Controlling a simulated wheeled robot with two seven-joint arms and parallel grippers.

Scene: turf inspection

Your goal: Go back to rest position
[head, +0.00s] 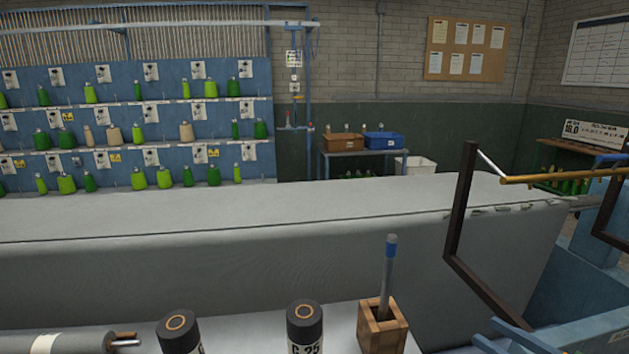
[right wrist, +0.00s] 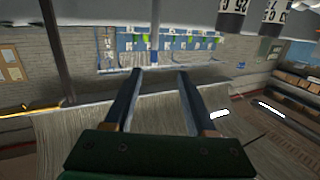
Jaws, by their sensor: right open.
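My right gripper (right wrist: 160,72) shows in the right wrist view. Its two long dark fingers stand apart, with nothing between them, and its dark green palm fills the lower middle. The wrist view is upside down. Through and beyond the fingers, the yarn rack shows small and far off. The fingers touch nothing that I can make out. I cannot clearly pick out this gripper in the head view. My left gripper is in neither view.
A grey turf-covered table (head: 250,215) spans the head view. Near its front stand two dark cylinders (head: 305,330) (head: 178,335) and a wooden holder (head: 382,330) with a blue-capped rod (head: 389,270). A dark frame (head: 459,215) rises at right. The yarn rack (head: 130,125) is behind.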

